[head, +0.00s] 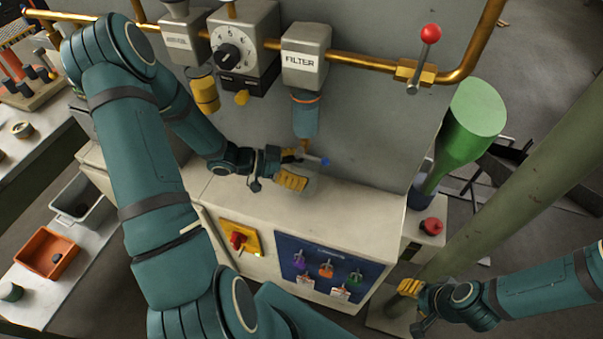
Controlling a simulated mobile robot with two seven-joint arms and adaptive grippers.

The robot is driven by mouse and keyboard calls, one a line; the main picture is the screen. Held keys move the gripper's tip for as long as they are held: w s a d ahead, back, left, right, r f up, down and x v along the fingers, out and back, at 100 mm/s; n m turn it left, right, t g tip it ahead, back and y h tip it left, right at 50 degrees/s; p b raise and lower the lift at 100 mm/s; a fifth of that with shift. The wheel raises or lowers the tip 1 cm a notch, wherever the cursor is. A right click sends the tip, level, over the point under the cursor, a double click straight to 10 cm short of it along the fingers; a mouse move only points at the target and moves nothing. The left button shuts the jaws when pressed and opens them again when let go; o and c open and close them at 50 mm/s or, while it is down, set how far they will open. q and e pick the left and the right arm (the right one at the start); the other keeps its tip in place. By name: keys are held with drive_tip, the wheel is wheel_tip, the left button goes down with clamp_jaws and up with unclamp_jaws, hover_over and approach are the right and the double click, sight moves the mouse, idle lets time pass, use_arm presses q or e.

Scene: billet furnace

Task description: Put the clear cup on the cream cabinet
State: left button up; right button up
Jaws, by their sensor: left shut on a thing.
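The cream cabinet (350,205) stands below the grey panel, and its top is mostly bare. A blue-grey, see-through-looking cup (304,118) with an orange ring hangs under the FILTER block (305,62); it may be the clear cup. My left gripper (296,168) is just below this cup, over the cabinet top. It is shut on a small, slim pale thing with a blue end (324,161); the fingers hide part of it, and I cannot tell what it is. My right gripper (408,288) is low at the right, beside the cabinet; its opening is unclear.
A brass pipe (365,62) with a red-knobbed lever (430,34) runs above. A green cylinder (470,120) and a red button (431,226) are right of the cabinet. A slanted post (520,170) stands near my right arm. An orange tray (47,253) lies at left.

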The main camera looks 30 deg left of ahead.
use_arm(q)
drive_tip(key=shift+w+f, duration=0.2)
drive_tip(key=shift+f, duration=0.65)
drive_tip(key=shift+a+f+b, duration=0.1)
drive_tip(key=shift+f+b, duration=0.1)
drive_tip(key=shift+b, duration=0.15)
drive_tip(key=o, duration=1.3)
drive_tip(key=shift+c, duration=0.2)
drive_tip(key=shift+r, duration=0.1)
drive_tip(key=shift+a+r, duration=0.1)
drive_tip(key=shift+r, duration=0.1)
drive_tip(key=p+v, duration=0.2)
drive_tip(key=v, duration=1)
drive_tip(key=shift+p, duration=0.35)
